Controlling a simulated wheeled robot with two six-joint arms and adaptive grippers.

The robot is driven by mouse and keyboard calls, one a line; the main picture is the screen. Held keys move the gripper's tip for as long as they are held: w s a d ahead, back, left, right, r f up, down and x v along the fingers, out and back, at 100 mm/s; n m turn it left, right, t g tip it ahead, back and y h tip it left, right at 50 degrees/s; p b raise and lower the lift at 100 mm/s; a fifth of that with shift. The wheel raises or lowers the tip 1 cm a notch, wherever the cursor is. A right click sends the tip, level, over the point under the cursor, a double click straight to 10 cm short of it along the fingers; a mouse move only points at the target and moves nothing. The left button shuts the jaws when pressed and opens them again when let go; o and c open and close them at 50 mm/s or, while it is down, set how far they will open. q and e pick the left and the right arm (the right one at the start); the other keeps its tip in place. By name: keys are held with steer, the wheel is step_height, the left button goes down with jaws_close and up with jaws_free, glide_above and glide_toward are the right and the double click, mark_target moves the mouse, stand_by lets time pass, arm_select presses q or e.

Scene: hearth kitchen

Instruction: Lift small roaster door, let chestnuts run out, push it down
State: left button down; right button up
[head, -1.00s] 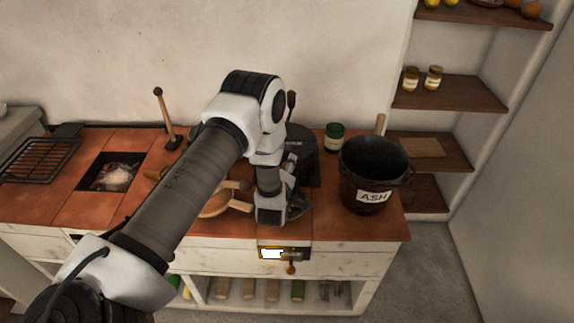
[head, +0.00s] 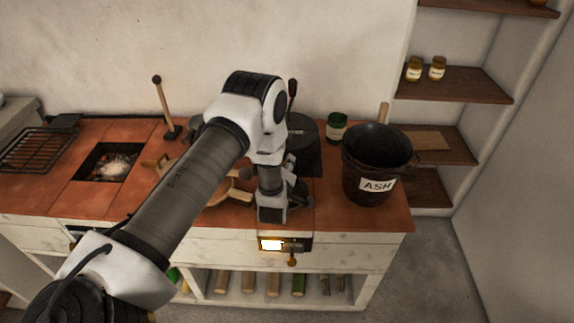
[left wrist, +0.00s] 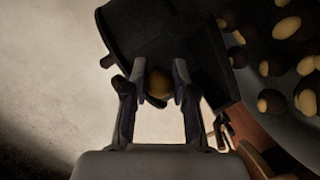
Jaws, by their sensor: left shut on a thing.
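The black roaster (head: 305,158) stands on the red tiled counter, partly hidden behind my left arm. In the left wrist view, my left gripper (left wrist: 159,84) is shut on a small round brownish knob (left wrist: 158,83) in front of a dark box-like part of the roaster (left wrist: 165,28). I take the knob to be the small door's handle; how far the door is lifted cannot be told. Several chestnuts (left wrist: 288,25), brown and pale, lie on a dark round surface at the right of that view. In the head view, the left gripper's fingertips are mostly hidden. My right gripper is not in view.
A black ash bucket (head: 366,165) stands right of the roaster, with a green jar (head: 336,127) behind. A wooden bowl (head: 237,193) is partly covered by my arm. A fire pit (head: 110,166) and grill rack (head: 40,148) are left. A lit panel (head: 271,245) is on the counter front.

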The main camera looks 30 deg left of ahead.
arm_select(q)
steer(key=c, duration=0.9)
jaws_free()
steer(key=shift+f, duration=0.25)
steer(key=v, duration=1.2)
steer(key=shift+r, duration=0.15)
